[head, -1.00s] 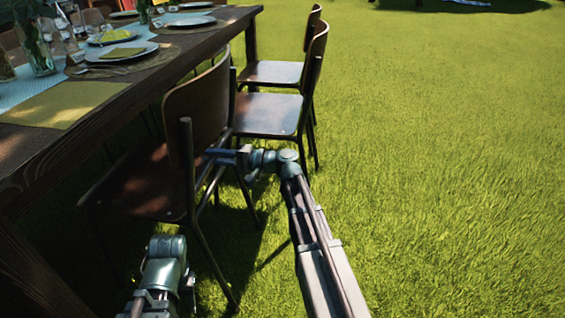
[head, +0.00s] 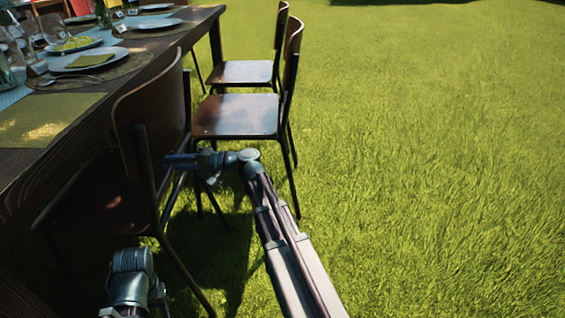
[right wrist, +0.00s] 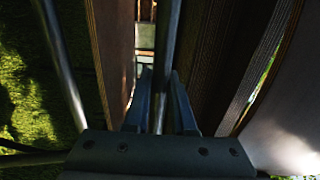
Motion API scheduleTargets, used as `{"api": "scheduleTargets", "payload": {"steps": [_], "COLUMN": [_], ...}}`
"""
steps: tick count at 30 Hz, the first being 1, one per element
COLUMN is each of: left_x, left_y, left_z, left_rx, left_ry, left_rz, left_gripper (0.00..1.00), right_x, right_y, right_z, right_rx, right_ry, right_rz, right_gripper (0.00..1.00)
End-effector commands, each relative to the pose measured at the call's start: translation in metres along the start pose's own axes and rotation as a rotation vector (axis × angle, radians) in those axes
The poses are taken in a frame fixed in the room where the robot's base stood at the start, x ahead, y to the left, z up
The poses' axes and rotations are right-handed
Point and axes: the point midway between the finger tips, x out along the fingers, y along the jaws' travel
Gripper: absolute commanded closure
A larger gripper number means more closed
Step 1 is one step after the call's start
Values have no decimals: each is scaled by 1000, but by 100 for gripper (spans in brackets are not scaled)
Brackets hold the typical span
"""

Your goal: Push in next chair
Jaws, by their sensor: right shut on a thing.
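The nearest chair (head: 150,112) has a brown wooden back and dark metal legs. In the head view its seat lies in shadow, largely under the table edge, and its back stands close beside that edge. My right gripper (head: 181,160) is at the rear of this chair. In the right wrist view its two fingers (right wrist: 162,105) are closed around a metal bar (right wrist: 168,40) of the chair frame. My left arm shows at the lower left of the head view, but its gripper is not visible. The dark wooden table (head: 95,122) runs along the left.
Two more chairs stand further along the same side, one with its seat (head: 237,116) nearer and one behind (head: 240,72). The table holds plates (head: 88,60), glasses and a yellow placemat (head: 45,118). Open grass (head: 430,150) fills the right side.

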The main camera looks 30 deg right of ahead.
Motion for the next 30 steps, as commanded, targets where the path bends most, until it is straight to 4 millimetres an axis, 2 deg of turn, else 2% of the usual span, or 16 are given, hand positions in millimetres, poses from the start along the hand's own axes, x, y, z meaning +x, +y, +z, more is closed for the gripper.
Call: {"api": "scheduleTargets", "payload": {"steps": [15, 16, 21, 22, 30], "left_x": [-3, -3, -4, -4, -4], "left_y": [0, 0, 0, 0, 0], "left_z": [0, 0, 0, 0, 0], "left_rx": [0, 0, 0, 0, 0], "left_ry": [0, 0, 0, 0, 0], "left_rz": [0, 0, 0, 0, 0], "left_gripper": [50, 50, 50, 50, 50], "right_x": [2, 2, 1, 1, 0], "right_y": [-1, -1, -2, -2, -2], "right_z": [0, 0, 0, 0, 0], "right_rx": [-4, -4, -3, -3, -3], "right_ry": [-3, -3, -2, -2, 0], "right_rz": [10, 10, 8, 8, 7], "right_gripper": [100, 73, 42, 40, 40]}}
